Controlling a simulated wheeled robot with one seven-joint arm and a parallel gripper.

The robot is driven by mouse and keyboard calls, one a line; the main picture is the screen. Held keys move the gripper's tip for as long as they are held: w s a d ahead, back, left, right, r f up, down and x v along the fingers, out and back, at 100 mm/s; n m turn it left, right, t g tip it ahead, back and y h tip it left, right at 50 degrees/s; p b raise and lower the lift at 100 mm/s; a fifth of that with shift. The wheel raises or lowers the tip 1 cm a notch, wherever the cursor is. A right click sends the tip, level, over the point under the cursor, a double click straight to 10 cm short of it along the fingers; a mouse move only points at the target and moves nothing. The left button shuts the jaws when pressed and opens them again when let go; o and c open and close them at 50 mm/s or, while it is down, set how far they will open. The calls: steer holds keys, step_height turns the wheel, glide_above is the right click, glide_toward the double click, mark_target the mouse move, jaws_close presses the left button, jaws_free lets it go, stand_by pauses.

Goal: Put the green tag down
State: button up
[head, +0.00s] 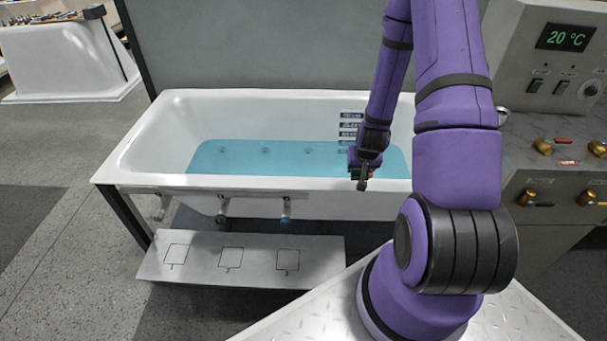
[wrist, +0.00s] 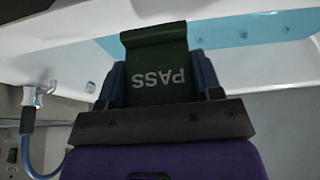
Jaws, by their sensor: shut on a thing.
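The dark green tag (wrist: 158,68) has white lettering "PASS", which reads upside down in the wrist view. My gripper (wrist: 160,84) is shut on it, with one finger at each side, and the tag's top end sticks out past the fingers. In the head view my gripper (head: 362,178) hangs over the front rim of the bathtub, right of centre. The tag is too small and dark to make out there. The white bathtub (head: 135,150) holds blue water (head: 225,158) and stands behind my gripper.
A low light board (head: 205,272) with three outlined squares lies in front of the tub. Pipe fittings (head: 222,208) hang under the rim. A console (head: 560,110) showing 20 °C and brass valves stands at right. Another white shell (head: 65,60) is at far left. Floor at left is clear.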

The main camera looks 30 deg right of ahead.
steer(key=shift+w+r, duration=0.15)
steer(key=w+a, duration=0.3)
steer(key=w+a+f, duration=0.1)
steer(key=w+a, duration=0.2)
steer(key=a, duration=0.1)
steer(key=w+a, duration=0.4)
steer(key=shift+a+f, duration=0.2)
steer(key=shift+f, duration=0.05)
steer(key=shift+w+a+f, duration=0.1)
steer(key=shift+f, duration=1.65)
steer(key=shift+f, duration=0.15)
steer(key=o, duration=0.9)
